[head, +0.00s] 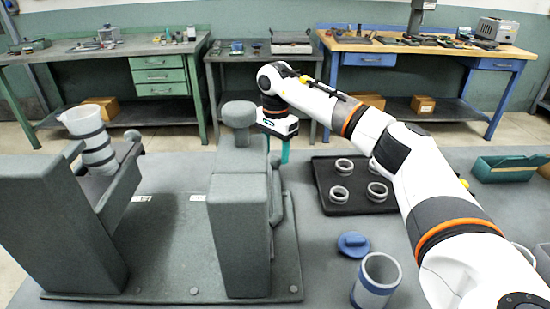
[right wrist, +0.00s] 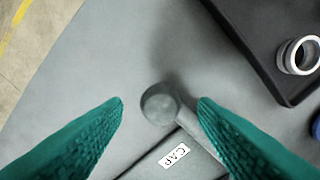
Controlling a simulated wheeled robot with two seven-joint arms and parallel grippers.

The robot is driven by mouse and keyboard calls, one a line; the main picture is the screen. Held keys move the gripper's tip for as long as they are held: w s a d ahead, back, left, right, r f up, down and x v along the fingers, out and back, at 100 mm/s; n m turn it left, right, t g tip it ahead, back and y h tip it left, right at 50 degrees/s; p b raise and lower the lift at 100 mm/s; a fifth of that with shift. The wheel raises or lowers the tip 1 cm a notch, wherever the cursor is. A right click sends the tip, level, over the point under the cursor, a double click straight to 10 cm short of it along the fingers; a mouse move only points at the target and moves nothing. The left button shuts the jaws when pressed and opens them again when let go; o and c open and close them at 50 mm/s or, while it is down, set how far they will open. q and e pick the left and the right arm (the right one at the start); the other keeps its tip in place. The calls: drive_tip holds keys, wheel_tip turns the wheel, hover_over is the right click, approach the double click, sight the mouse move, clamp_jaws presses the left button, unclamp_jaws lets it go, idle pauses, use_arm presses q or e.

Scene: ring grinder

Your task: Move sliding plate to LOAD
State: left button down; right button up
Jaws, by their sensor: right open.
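The grey ring grinder has a broad base plate (head: 165,250) with two small white labels (head: 141,198), too small to read in the head view. I cannot tell which part is the sliding plate; no LOAD mark is readable. My right gripper (head: 285,152) is behind the grinder's grey column (head: 238,230), pointing down, partly hidden. In the right wrist view its teal fingers (right wrist: 161,102) are open, with a round grey knob (right wrist: 158,104) on a lever showing between them, apart from both fingers. My left gripper is not in view.
A black tray (head: 325,203) with several metal rings (head: 344,167) stands right of the grinder. A blue cap (head: 353,244) and a blue-banded cup (head: 377,280) stand in front of it. A funnel-like container (head: 92,140) sits at the grinder's left. A green box (head: 510,168) is far right.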

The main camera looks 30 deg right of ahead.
wheel_tip(320, 180, down, 2)
drive_tip(key=shift+s+f, duration=0.1)
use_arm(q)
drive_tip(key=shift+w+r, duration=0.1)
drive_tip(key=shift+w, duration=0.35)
use_arm(e)
drive_tip(key=shift+f, duration=0.3)
drive_tip(key=shift+c, duration=0.3)
